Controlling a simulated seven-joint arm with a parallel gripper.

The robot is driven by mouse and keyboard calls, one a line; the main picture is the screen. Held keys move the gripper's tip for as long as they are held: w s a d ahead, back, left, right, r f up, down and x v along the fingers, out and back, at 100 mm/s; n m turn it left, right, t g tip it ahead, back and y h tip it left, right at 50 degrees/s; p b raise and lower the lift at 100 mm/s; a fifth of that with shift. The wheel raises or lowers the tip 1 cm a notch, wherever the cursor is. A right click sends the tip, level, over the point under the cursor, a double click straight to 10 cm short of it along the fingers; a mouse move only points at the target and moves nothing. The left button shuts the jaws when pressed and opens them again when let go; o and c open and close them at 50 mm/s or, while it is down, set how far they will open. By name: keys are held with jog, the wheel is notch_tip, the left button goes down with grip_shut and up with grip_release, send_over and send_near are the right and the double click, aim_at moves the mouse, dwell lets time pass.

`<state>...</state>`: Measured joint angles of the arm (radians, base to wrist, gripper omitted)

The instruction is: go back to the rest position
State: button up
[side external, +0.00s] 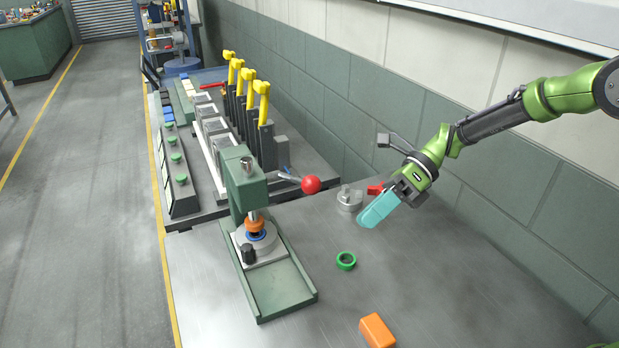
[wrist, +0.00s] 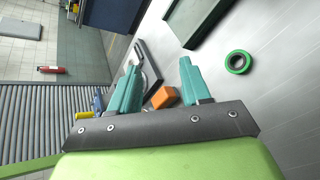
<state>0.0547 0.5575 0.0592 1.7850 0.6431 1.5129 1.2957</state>
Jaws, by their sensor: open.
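My gripper (side external: 372,213) is open and empty, with teal fingers, above the right part of the metal table. In the wrist view its two fingers (wrist: 161,70) stand apart with nothing held between them. A green ring (side external: 346,260) lies on the table below and left of the gripper; it also shows at the right in the wrist view (wrist: 237,62). An orange block (side external: 377,331) lies near the front edge of the picture; in the wrist view it appears between the fingers (wrist: 163,97), further off.
A green press (side external: 245,185) with a red ball handle (side external: 311,185) stands left of the gripper, an orange and blue part under its ram. A round metal part (side external: 349,199) and a red piece (side external: 375,189) are near the gripper. A tiled wall is behind; the front-right table is clear.

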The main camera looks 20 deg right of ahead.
jog(key=s+d+r+n+t+h, duration=0.4)
jog(key=s+n, duration=0.4)
jog(key=n, duration=0.3)
jog(key=s+d+r+n+t+h, duration=0.4)
jog(key=s+d+r+n+h, duration=0.2)
jog(key=s+d+n, duration=0.3)
jog(key=shift+s+d+r+n, duration=0.2)
jog(key=shift+d+r+n, duration=0.1)
jog(key=shift+n, duration=1.2)
